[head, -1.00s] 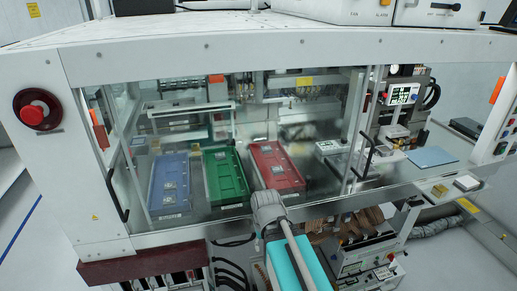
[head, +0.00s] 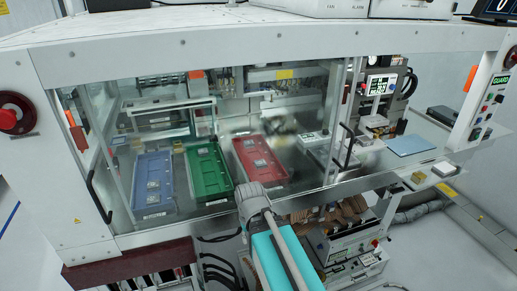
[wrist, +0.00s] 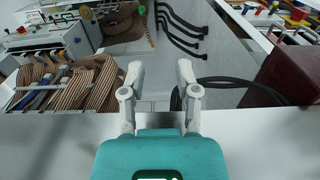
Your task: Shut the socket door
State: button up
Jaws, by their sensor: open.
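The handler's front has clear panels. A black bar handle (head: 347,146) stands on the right panel, and a second one (head: 98,200) is at the left end. To the right of the right handle the front looks open, showing a station with a lit display (head: 378,86). I cannot tell for sure which panel or lid is the socket door. My gripper (wrist: 158,78) is open and empty in the wrist view, its two pale fingers apart above the floor below a white ledge. In the head view only my arm shows, low in front of the machine; the fingertips are hidden.
Behind the glass lie blue (head: 153,180), green (head: 207,170) and red (head: 260,160) trays. A blue pad (head: 410,145) and small blocks (head: 444,169) sit on the right ledge. Below are instruments (head: 345,245), brown ribbed items (wrist: 95,85) and black hoses (wrist: 180,30).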

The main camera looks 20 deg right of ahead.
jog(key=shift+f+b, duration=0.65)
jog(key=shift+f, duration=0.15)
grip_shut()
jog(key=shift+f+b, duration=0.85)
